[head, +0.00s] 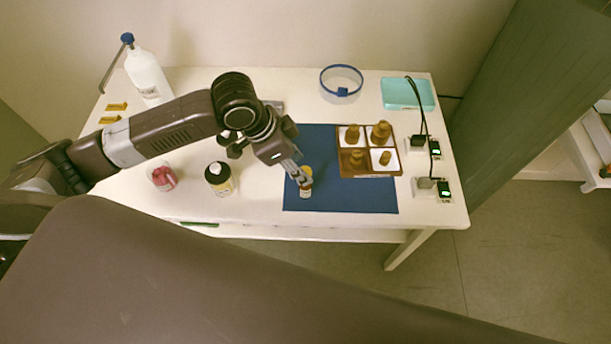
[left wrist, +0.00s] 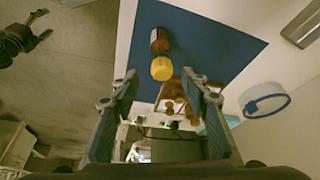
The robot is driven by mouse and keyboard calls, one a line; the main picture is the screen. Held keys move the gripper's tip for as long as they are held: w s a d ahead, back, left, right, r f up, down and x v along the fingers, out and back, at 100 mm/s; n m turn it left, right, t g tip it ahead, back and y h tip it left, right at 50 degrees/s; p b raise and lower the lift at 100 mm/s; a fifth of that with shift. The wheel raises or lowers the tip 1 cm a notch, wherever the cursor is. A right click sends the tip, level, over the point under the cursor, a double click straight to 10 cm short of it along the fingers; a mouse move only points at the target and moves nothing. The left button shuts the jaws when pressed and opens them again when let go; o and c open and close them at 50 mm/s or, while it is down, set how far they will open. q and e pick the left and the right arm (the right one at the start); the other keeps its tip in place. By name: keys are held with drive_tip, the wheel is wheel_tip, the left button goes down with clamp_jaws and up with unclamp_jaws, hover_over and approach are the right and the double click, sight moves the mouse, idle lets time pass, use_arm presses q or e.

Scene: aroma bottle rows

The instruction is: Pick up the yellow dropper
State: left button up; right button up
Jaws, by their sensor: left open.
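The yellow dropper (left wrist: 161,68) is the yellow top on a small brown bottle (left wrist: 159,40) with a white label, which stands on the blue mat (left wrist: 208,38). In the head view the bottle (head: 306,190) is near the mat's left edge, and the dropper is partly hidden behind my gripper. My left gripper (head: 300,177) is open and close to the dropper. In the left wrist view my left gripper (left wrist: 160,88) has its fingers apart with the dropper just beyond the tips, roughly midway between them. My right gripper (left wrist: 42,25) appears off to the side there, its fingers apart.
A brown-and-white tray (head: 341,164) with several brown bottles stands right of the dropper. A dark-capped bottle (head: 220,182) and a jar with pink contents (head: 162,180) stand left. A blue-rimmed round dish (head: 341,95), teal case (head: 407,94) and black-cabled devices (head: 443,189) are farther out.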

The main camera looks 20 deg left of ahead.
sight(305, 170)
use_arm(q)
drive_tip(key=x, duration=0.3)
drive_tip(key=shift+p, duration=0.3)
drive_tip(key=shift+x, duration=0.85)
drive_tip(key=shift+w+a, duration=0.1)
drive_tip(key=c, duration=0.6)
drive_tip(key=shift+c, duration=0.7)
use_arm(e)
drive_tip(key=shift+d+r, duration=0.3)
drive_tip(key=shift+r, duration=0.15)
